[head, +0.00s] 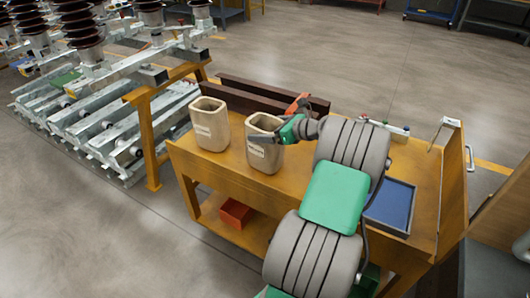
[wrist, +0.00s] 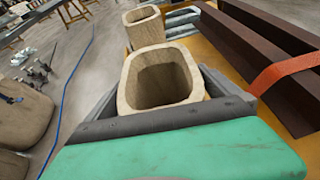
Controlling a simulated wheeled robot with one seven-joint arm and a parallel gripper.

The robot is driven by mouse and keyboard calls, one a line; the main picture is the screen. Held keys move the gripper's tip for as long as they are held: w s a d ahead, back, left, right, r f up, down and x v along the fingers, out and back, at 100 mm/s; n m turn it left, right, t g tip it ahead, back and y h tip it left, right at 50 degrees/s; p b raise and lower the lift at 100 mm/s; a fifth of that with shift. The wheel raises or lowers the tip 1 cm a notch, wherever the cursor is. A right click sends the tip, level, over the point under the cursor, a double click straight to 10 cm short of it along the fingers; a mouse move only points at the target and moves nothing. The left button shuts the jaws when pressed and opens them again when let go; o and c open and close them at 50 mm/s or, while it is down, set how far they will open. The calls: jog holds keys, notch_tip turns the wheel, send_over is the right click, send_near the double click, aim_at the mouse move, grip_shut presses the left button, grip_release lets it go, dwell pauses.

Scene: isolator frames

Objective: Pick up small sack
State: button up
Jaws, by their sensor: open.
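Two beige, open-topped sacks stand upright on the orange cart. The left sack (head: 210,126) is apart from my gripper; it shows behind the other one in the wrist view (wrist: 144,30). The right sack (head: 263,156), with a pale label on its side, is at my gripper (head: 272,137). In the wrist view this near sack (wrist: 128,84) stands just beyond the dark gripper parts, its hollow top facing me. My gripper is open at the sack's upper part. Whether its fingers touch the sack I cannot tell. The two sacks look alike in size.
Dark brown beams (head: 240,97) lie behind the sacks, with an orange strap (wrist: 286,72) near them. A blue tray (head: 391,207) is on the cart's right. An orange-red bin (head: 236,213) sits on the lower shelf. Metal frames with insulators (head: 85,45) stand at left.

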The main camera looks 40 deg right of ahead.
jog(key=shift+w+f, duration=0.1)
jog(key=shift+w, duration=0.2)
jog(key=c, duration=1.6)
jog(key=shift+c, duration=0.6)
